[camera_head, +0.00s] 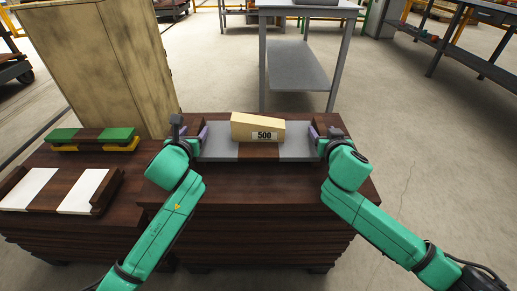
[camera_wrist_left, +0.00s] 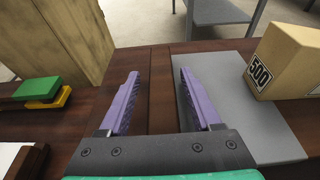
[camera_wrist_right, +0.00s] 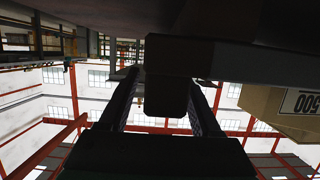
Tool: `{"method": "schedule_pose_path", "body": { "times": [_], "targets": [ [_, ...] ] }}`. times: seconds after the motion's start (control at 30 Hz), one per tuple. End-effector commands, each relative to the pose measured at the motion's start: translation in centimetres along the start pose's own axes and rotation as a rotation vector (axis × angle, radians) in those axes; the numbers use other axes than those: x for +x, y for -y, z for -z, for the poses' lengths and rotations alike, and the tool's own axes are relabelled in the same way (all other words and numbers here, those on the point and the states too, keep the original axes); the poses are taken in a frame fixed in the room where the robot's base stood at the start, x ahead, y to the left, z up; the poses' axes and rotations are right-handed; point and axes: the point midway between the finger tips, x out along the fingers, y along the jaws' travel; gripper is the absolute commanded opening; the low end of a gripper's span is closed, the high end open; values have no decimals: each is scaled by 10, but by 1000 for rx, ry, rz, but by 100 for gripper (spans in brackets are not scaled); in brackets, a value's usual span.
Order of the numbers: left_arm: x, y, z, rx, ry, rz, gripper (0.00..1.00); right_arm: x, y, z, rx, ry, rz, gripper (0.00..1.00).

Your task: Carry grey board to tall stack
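The grey board (camera_head: 218,147), with a brown middle strip and dark brown end bars, lies over the top of the right-hand stack of dark boards (camera_head: 255,192). It also shows in the left wrist view (camera_wrist_left: 262,135). A pale wooden block marked 500 (camera_head: 258,127) rests on it. My left gripper (camera_head: 190,135) is at the board's left end, its fingers open on either side of the left bar (camera_wrist_left: 162,85). My right gripper (camera_head: 327,138) is at the right end, fingers apart around the right bar (camera_wrist_right: 167,97). Finger contact there is hard to see.
A lower dark stack (camera_head: 90,222) at left carries a white-and-brown board (camera_head: 30,190) and green and yellow pieces (camera_head: 110,134). A tall wooden cabinet (camera_head: 100,60) stands behind it. A grey metal table (camera_head: 300,65) is behind the right stack. Floor at right is clear.

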Motion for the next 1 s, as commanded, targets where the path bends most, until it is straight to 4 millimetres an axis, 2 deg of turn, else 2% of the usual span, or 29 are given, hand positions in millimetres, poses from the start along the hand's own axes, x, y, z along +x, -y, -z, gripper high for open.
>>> {"method": "schedule_pose_path", "body": {
  "times": [0.17,0.27,0.5,0.6,0.73,0.87,1.0],
  "targets": [
    [-10,0,0,0,1,1,65,0,1,0,0,0,3,65],
    [-31,1,0,3,1,3,65,0,1,0,1,0,3,65],
    [-96,0,1,4,-1,3,65,0,2,0,1,0,4,65],
    [-112,0,1,3,0,1,65,0,2,0,1,0,4,65],
    [-120,0,0,0,-1,-1,65,-4,2,0,1,0,5,65],
    [-120,0,0,0,-1,-1,65,-24,2,-1,1,1,6,65],
    [-120,0,0,0,0,0,65,-63,2,-2,1,3,9,65]
  ]
}}
